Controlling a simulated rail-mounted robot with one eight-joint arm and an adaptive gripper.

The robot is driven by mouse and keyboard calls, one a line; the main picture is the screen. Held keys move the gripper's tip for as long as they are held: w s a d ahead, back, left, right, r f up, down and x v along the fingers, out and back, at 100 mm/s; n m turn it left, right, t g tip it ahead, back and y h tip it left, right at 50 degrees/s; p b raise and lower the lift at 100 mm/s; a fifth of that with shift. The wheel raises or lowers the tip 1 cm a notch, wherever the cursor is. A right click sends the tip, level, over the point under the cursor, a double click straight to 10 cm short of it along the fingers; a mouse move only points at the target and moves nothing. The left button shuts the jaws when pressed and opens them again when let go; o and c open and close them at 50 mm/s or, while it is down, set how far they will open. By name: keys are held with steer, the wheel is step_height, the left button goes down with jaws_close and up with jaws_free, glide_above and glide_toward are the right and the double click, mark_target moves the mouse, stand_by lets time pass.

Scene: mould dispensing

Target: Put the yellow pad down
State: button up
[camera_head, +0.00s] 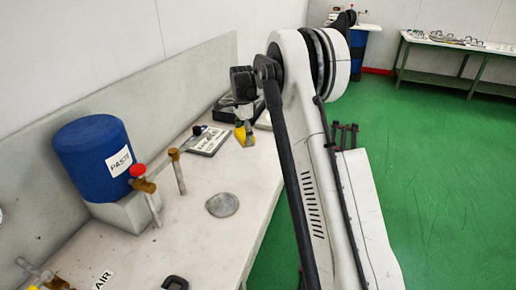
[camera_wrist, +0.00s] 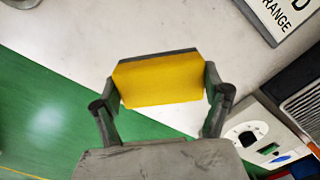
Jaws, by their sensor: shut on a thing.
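The yellow pad (camera_wrist: 160,80) is a flat block with a dark grey edge along its far side. My gripper (camera_wrist: 163,88) is shut on it, with one finger at each short end, in the wrist view. In the head view my gripper (camera_head: 243,126) points down over the bench, and the yellow pad (camera_head: 244,138) shows small and partly hidden below it. I cannot tell from the pictures how far the pad is above the bench top.
The white bench (camera_head: 185,240) carries a blue paste drum (camera_head: 95,155), a red-knobbed valve (camera_head: 142,180), a round grey disc (camera_head: 222,204) and a labelled plate (camera_head: 208,141). A dial device (camera_wrist: 253,132) lies right in the wrist view. Bare bench surrounds the disc.

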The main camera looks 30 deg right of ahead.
glide_above(258, 151)
step_height(258, 151, down, 5)
steer(key=shift+s+r, duration=0.1)
steer(key=shift+r, duration=0.1)
steer(key=shift+f, duration=2)
steer(key=shift+f, duration=0.2)
steer(key=o, duration=1.2)
steer(key=shift+o, duration=0.2)
steer(key=shift+r, duration=0.2)
